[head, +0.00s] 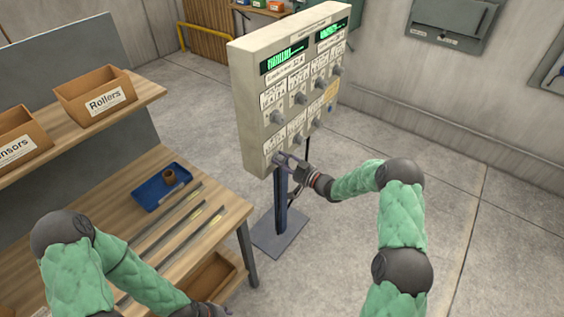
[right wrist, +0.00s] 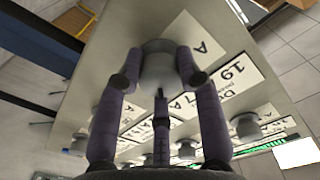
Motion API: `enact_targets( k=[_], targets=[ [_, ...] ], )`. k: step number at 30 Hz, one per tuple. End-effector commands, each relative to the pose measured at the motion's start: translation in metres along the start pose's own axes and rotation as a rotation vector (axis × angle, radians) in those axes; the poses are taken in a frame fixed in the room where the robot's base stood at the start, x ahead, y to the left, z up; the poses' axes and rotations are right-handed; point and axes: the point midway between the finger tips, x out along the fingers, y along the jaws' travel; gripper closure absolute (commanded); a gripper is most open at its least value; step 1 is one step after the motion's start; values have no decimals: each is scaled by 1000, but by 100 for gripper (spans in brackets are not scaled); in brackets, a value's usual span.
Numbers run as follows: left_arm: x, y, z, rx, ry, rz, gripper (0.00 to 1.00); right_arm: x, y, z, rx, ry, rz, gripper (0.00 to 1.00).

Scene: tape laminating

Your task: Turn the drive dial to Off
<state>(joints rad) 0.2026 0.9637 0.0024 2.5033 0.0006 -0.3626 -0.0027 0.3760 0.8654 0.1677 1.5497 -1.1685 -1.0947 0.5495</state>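A beige control panel (head: 249,110) on a post has two green-lit displays and rows of grey dials. My right gripper (head: 283,161) is at the dial in its bottom left corner. In the right wrist view, that grey dial (right wrist: 159,68) sits between the tips of my right gripper (right wrist: 159,66), which appear to touch its two sides. Its setting is hidden, and I cannot read whether it is the drive dial. My left gripper (head: 207,309) is low at the bottom edge, partly cut off; its fingers cannot be made out.
A wooden workbench (head: 228,208) at left carries a blue tray (head: 147,193) with a small brown ring and several metal strips. Its shelf holds a Rollers bin (head: 97,95) and another bin. Other dials (right wrist: 247,128) lie close to my right gripper. The floor right of the panel is clear.

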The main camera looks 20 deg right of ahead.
Motion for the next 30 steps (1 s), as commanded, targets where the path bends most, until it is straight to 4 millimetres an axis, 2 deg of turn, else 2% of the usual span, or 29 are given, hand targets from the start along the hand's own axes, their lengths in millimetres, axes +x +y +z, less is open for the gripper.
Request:
enact_targets(
  k=[8,14,30],
  targets=[
    [1,0,0,0,0,0,57,0,0,2,-2,-3,0,96],
    [9,-3,0,0,0,0,57,0,0,5,-47,-3,-1,96],
    [62,-22,-2,0,0,0,57,0,2,8,-453,3,-4,96]
  ],
)
